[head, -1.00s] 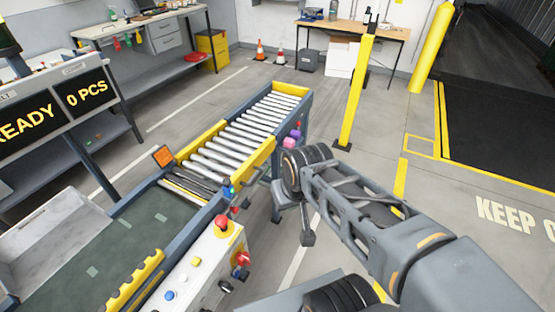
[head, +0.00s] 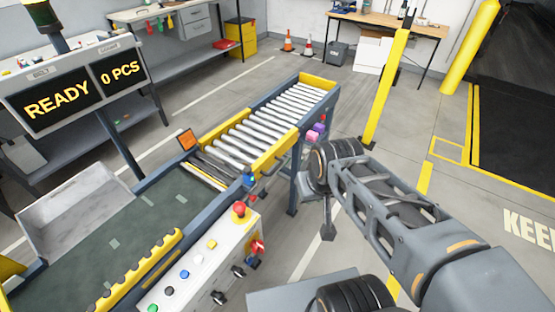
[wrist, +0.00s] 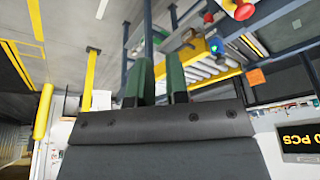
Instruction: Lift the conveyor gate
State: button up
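The conveyor gate appears to be the roller section with yellow edges (head: 275,152), lying flat in line with the green belt (head: 150,210) in the head view. A small grey handle (head: 265,188) sticks out near its near corner, close to a blue part. The yellow side rail also shows in the wrist view (wrist: 186,60), ahead of the fingers. My gripper (wrist: 160,68) has two green fingers with a narrow empty gap between them, apart from the conveyor. In the head view my arm reaches to the right of the roller section, and the fingers are not clearly visible there.
A control panel with a red button (head: 240,210) stands at the conveyor's near side. A display (head: 72,95) reads READY, 0 PCS. A yellow post (head: 388,90) stands to the right. Open floor lies beyond the rollers, with cones (head: 288,42) and benches further back.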

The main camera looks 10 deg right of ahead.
jog(key=o, duration=0.4)
jog(key=d+f+m+b, duration=0.1)
jog(key=f+b, duration=0.2)
jog(key=f, duration=0.1)
jog(key=w+d+f+m+g+b, duration=0.1)
jog(key=f+b, duration=0.2)
jog(key=f, duration=0.2)
jog(key=d+f+m+g+b, duration=0.1)
jog(key=f+b, duration=0.2)
jog(key=f, duration=0.2)
jog(key=shift+w+f+y, duration=0.1)
jog(key=shift+w+y, duration=0.3)
jog(key=m+t+y+b, duration=0.7)
jog(key=t+y+b, duration=0.3)
jog(key=b, duration=0.2)
send_near(278, 165)
jog(key=x, duration=0.3)
jog(key=b+x, duration=0.1)
jog(key=x, duration=0.6)
jog(key=shift+s+f+b, duration=0.1)
jog(key=shift+f+b, duration=0.2)
jog(key=shift+c, duration=0.4)
grip_shut()
